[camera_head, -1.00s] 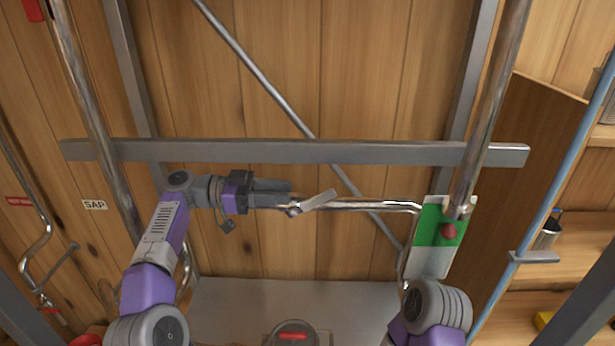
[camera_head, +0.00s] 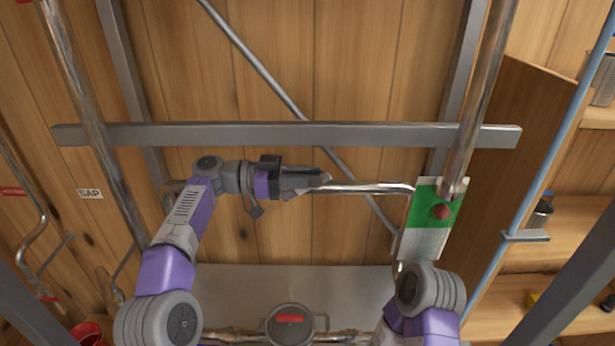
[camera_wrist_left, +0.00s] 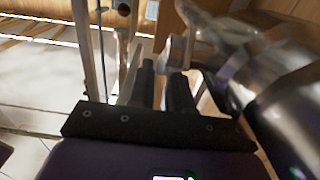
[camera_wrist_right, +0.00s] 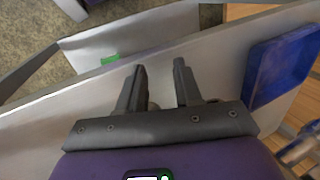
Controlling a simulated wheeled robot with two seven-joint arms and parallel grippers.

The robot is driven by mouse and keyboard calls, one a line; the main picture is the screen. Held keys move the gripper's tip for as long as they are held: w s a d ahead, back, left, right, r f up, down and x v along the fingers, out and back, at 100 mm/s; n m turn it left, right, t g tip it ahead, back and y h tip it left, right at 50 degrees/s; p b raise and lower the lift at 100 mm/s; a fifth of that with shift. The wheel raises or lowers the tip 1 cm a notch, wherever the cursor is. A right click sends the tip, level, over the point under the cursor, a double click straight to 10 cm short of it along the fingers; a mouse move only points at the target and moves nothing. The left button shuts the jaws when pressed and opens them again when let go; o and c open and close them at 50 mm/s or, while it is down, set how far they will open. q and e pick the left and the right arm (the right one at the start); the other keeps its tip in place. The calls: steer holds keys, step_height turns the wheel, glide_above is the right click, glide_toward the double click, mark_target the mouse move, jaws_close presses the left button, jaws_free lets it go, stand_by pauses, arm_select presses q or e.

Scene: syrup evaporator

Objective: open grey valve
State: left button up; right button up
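The grey valve's lever (camera_head: 318,180) sits on the horizontal metal pipe (camera_head: 365,188) in the middle of the head view. My left gripper (camera_head: 300,180) is at the lever and partly hides it. In the left wrist view, the fingers of my left gripper (camera_wrist_left: 162,80) stand apart. A pale grey part (camera_wrist_left: 175,52), which looks like the valve, is at their tips; I cannot tell whether they touch it. My right gripper (camera_wrist_right: 158,78) is open and empty in the right wrist view, over a pale metal surface. Its fingers are hidden in the head view.
A grey crossbar (camera_head: 290,134) runs above the pipe, with a diagonal brace behind. A green-and-white panel (camera_head: 425,240) with a red ball (camera_head: 441,212) stands at the right. A round fitting with a red handle (camera_head: 289,318) is low in the middle. Wooden shelves (camera_head: 560,222) are far right.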

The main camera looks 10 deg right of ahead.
arm_select(q)
jaws_close()
steer(key=shift+d+y+p, duration=0.15)
steer(key=shift+y+p, duration=0.15)
steer(key=shift+p, duration=0.2)
arm_select(e)
steer(key=shift+r, duration=0.55)
arm_select(q)
steer(key=shift+s+d+f+y+p, duration=0.1)
steer(key=shift+d+f+y+p, duration=0.2)
steer(key=shift+y+p, duration=0.7)
arm_select(e)
step_height(320, 180, up, 2)
steer(key=shift+r, duration=0.1)
arm_select(q)
steer(key=shift+d+f+p, duration=0.2)
steer(key=shift+p, duration=0.15)
arm_select(e)
steer(key=shift+r, duration=0.25)
arm_select(q)
steer(key=shift+d+f+t+y, duration=0.15)
steer(key=shift+f+t+y, duration=0.25)
steer(key=shift+f+y, duration=0.25)
arm_select(e)
steer(key=shift+f, duration=0.2)
arm_select(q)
steer(key=shift+r, duration=0.1)
